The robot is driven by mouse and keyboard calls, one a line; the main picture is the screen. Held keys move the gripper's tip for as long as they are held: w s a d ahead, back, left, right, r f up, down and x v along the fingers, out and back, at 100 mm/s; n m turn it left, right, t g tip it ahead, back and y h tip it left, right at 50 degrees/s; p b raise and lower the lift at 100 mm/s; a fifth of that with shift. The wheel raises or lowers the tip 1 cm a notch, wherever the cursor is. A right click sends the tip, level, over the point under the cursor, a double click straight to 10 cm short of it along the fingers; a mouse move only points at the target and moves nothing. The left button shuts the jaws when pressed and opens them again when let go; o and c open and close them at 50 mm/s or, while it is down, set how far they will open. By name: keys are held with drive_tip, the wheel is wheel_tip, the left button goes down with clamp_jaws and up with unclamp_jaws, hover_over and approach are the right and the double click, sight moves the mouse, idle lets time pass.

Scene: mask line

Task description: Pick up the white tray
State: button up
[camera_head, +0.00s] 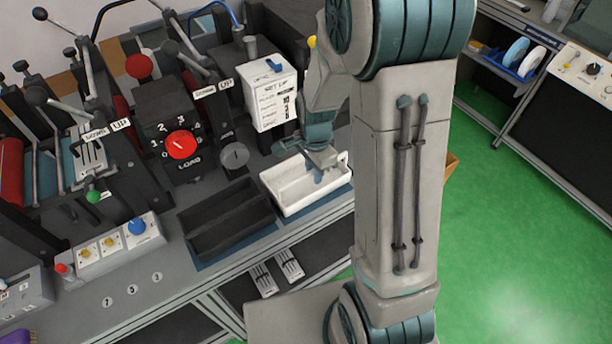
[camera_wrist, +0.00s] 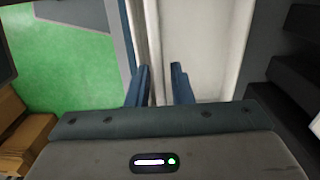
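The white tray (camera_head: 312,203) lies on the workbench, right of a dark two-bay tray, and looks empty. My gripper (camera_head: 322,170) is at the tray's far right part, pointing down, partly behind my own arm. In the wrist view, my gripper (camera_wrist: 160,88) is open, with its two blue fingers apart. The white tray's side wall (camera_wrist: 154,40) runs up the picture between the fingers. The left finger is on the outer side and the right finger is over the inside. Whether either finger touches the wall cannot be told.
The dark two-bay tray (camera_head: 228,222) is close on the left. A white box with printed labels (camera_head: 270,92) stands behind, and a machine with a red knob (camera_head: 181,145) stands at the back left. Cardboard boxes (camera_wrist: 25,135) and green floor lie beyond the bench edge.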

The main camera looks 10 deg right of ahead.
drive_tip(key=shift+f, duration=1.2)
drive_tip(key=shift+c, duration=0.3)
clamp_jaws()
drive_tip(key=shift+r, duration=0.1)
